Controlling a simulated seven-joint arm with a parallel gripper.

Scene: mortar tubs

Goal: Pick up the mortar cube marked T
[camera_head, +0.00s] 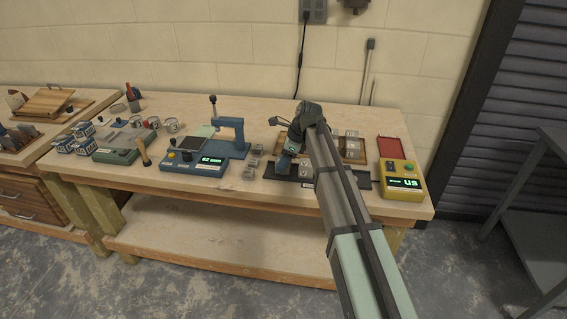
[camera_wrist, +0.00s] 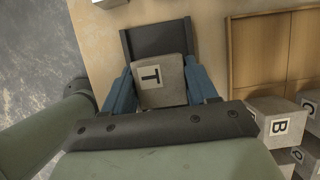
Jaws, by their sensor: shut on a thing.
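The grey mortar cube marked T (camera_wrist: 162,92) is in the middle of the wrist view, its T label facing the camera. My gripper (camera_wrist: 161,80) has its blue fingers shut on the cube, one at each side. A dark tray (camera_wrist: 155,38) shows just beyond the cube; whether the cube touches it I cannot tell. In the head view my gripper (camera_head: 285,163) is low over the bench by the dark tray (camera_head: 362,181), and my arm hides much of that spot. I cannot make out the T there.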

